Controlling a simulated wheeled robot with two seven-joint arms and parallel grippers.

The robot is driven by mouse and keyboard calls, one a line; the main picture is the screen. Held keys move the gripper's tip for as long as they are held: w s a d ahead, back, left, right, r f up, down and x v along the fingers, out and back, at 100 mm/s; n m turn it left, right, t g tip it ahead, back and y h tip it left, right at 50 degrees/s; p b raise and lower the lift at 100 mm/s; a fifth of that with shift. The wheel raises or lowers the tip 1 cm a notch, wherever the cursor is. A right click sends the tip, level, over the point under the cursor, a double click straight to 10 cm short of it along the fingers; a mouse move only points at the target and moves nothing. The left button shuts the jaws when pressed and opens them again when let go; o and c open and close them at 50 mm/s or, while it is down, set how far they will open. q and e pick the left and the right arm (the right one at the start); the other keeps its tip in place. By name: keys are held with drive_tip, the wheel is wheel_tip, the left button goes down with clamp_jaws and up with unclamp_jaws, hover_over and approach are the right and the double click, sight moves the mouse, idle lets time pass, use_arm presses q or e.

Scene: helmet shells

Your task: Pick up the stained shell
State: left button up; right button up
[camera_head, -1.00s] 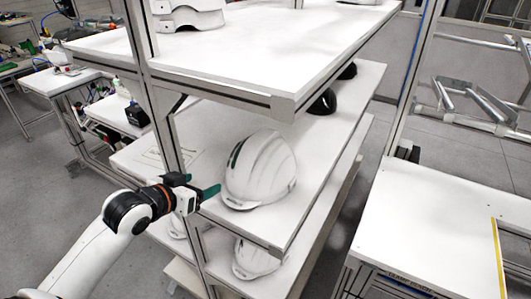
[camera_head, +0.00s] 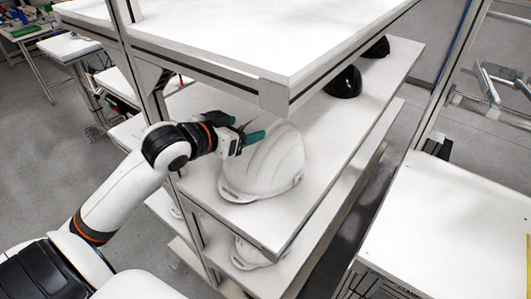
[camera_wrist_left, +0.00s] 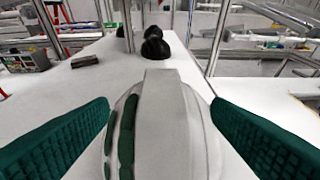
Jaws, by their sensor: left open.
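A white helmet shell (camera_head: 265,168) stands on the middle shelf, dome up. Dark green stripes mark its left side in the left wrist view (camera_wrist_left: 170,120). I cannot tell stains from markings there. My left gripper (camera_head: 250,133) is at the shell's upper left side, its green fingers partly over the dome in the head view. In the left wrist view the gripper (camera_wrist_left: 160,103) is open, with one finger on each side of the shell and gaps visible. The lower part of the shell is cut off there. My right gripper is out of view.
The upper shelf (camera_head: 290,45) overhangs the middle shelf (camera_head: 325,155). Black shells (camera_head: 345,82) sit farther back on the middle shelf. Another white shell (camera_head: 248,255) is on the shelf below. A rack post (camera_head: 152,90) stands beside my left arm. A white table (camera_head: 455,235) is at right.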

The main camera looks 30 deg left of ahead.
sight(263, 122)
use_arm(q)
drive_tip(key=shift+w+f, duration=0.1)
drive_tip(key=shift+w, duration=0.65)
drive_tip(key=shift+w+d+f, duration=0.15)
drive_tip(key=shift+w, duration=0.35)
drive_tip(key=shift+w+p, duration=0.35)
drive_tip(key=shift+p, duration=0.2)
drive_tip(key=p+x, duration=0.1)
drive_tip(key=x, duration=0.2)
drive_tip(key=shift+w+d+f, duration=0.1)
drive_tip(key=shift+w+d, duration=0.1)
drive_tip(key=shift+w, duration=0.1)
drive_tip(key=shift+w+f, duration=0.25)
drive_tip(key=shift+w, duration=0.1)
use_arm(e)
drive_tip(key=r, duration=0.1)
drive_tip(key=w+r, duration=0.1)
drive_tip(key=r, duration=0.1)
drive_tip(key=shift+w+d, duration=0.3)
use_arm(q)
drive_tip(key=shift+s, duration=0.1)
drive_tip(key=shift+c, duration=0.4)
